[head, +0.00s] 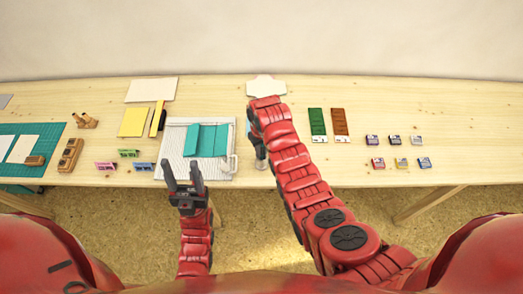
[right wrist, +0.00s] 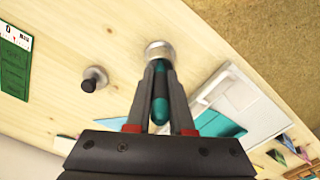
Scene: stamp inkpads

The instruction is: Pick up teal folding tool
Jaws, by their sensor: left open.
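The teal folding tool (right wrist: 160,108) shows in the right wrist view as a slim teal shape between the two fingers of my right gripper (right wrist: 160,72). The fingers lie close along its sides; whether they press on it is unclear. In the head view my right arm hides most of that spot, and only a sliver of teal (head: 248,127) shows beside the wrist. My left gripper (head: 183,168) is open and empty, near the front edge of the white board.
A white board (head: 172,133) with teal sheets lies left of my right arm. A metal cylinder (head: 261,160) stands near the table's front edge, just beyond the right fingertips in the wrist view (right wrist: 159,50). Green and brown cards (head: 318,122) and several small inkpads (head: 396,140) lie right.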

